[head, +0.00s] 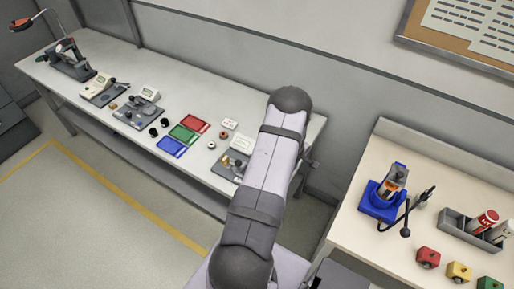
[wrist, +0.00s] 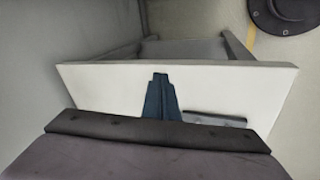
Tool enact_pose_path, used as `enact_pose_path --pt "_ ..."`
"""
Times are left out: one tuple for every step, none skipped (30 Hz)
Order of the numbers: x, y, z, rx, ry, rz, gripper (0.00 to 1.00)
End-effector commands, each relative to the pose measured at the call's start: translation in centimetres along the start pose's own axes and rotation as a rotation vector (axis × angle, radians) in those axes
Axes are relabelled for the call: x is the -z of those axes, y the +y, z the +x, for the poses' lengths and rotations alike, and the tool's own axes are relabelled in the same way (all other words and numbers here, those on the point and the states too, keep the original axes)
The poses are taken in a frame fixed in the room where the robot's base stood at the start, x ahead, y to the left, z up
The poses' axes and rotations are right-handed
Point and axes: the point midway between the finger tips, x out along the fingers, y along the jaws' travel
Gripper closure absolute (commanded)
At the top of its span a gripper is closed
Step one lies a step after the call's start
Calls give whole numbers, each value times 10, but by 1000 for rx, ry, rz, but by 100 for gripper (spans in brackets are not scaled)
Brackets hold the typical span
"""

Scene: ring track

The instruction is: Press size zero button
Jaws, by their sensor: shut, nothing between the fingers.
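No button marked size zero can be made out in either view. In the head view, small cream display units stand on the long bench: one at the left (head: 99,85), one right of it (head: 149,94), and one beside my arm (head: 241,144). Any buttons on them are too small to read. In the wrist view, my gripper (wrist: 160,78) shows as narrow dark-blue fingers held together, empty, over a pale tabletop (wrist: 100,88). In the head view my arm crosses the middle, and the gripper cannot be made out.
Red (head: 194,123), green (head: 184,133) and blue (head: 171,147) trays lie on the bench (head: 60,80). The right table (head: 365,240) holds a blue fixture (head: 378,203), a grey bin (head: 456,227) and coloured blocks (head: 428,257). Floor left of the bench front is clear.

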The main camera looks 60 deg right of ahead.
Motion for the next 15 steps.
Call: enact_pose_path --pt "19 14 0 -26 60 -52 100" --pt "31 21 -2 -40 96 -83 100" --pt "46 30 -5 -57 144 -126 100" --pt "57 36 -8 -68 179 -159 100" --pt "69 42 -11 -80 216 -193 100" --pt "85 47 -16 -91 265 -241 100" --pt "96 50 -20 -98 302 -278 100" --pt "107 52 -24 -102 339 -316 100" --pt "121 53 -30 -103 391 -366 100" --pt "131 51 -35 -100 428 -404 100" --pt "139 48 -39 -94 461 -437 100" --pt "147 42 -44 -81 502 -476 100" --pt "152 36 -47 -69 530 -500 100" --pt "156 30 -50 -56 555 -519 100" --pt "161 23 -53 -39 585 -541 100"
